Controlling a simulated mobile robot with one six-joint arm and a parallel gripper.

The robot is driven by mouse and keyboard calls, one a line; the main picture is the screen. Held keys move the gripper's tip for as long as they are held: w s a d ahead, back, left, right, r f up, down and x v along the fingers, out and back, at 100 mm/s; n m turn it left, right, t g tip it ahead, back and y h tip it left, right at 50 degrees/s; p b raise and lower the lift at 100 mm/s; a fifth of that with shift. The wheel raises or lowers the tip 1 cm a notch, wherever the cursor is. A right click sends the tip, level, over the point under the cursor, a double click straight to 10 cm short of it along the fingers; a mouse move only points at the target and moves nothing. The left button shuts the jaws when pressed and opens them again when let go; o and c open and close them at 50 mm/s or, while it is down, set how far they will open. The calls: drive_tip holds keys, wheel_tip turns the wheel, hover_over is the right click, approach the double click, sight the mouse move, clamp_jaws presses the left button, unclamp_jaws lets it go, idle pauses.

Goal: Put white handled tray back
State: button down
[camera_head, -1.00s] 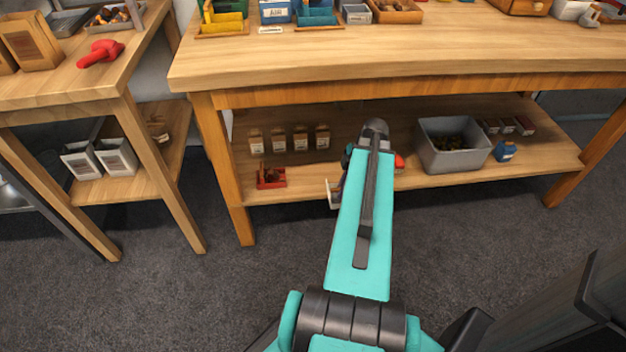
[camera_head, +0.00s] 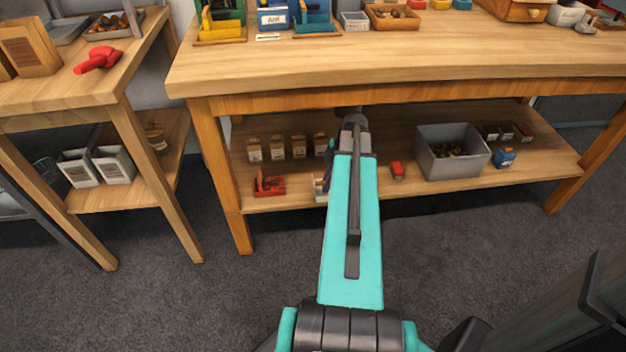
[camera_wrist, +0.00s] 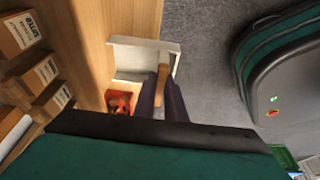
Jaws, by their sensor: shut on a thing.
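The white handled tray (camera_wrist: 150,45) shows in the wrist view at the front edge of the lower shelf, with a wooden handle (camera_wrist: 161,78). My gripper (camera_wrist: 168,92) is shut on the handle with its two dark fingers. In the head view only a small white part of the tray (camera_head: 319,188) shows left of my arm, next to the gripper fingers (camera_head: 328,172). My arm hides the rest. Whether the tray rests on the shelf or hangs just above it, I cannot tell.
A red holder (camera_head: 269,186) stands left of the tray. Right of my arm are a red object (camera_head: 397,171), a grey bin (camera_head: 450,165) and a blue object (camera_head: 504,157). The bench top (camera_head: 400,65) overhangs the shelf.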

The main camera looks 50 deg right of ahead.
drive_tip(key=w, duration=0.2)
drive_tip(key=w+d, duration=0.1)
drive_tip(key=w, duration=0.1)
drive_tip(key=w+b, duration=0.1)
drive_tip(key=w, duration=0.1)
drive_tip(key=shift+w+d+f, duration=0.15)
drive_tip(key=shift+w+f, duration=0.1)
drive_tip(key=shift+f, duration=0.05)
drive_tip(key=shift+w+d+f, duration=0.1)
drive_tip(key=shift+w+d, duration=0.05)
drive_tip(key=shift+w, duration=0.4)
drive_tip(key=shift+w+f+b, duration=0.1)
drive_tip(key=shift+f+b, duration=0.7)
drive_tip(key=shift+f, duration=0.95)
drive_tip(key=shift+f, duration=0.15)
drive_tip(key=c, duration=1.8)
unclamp_jaws()
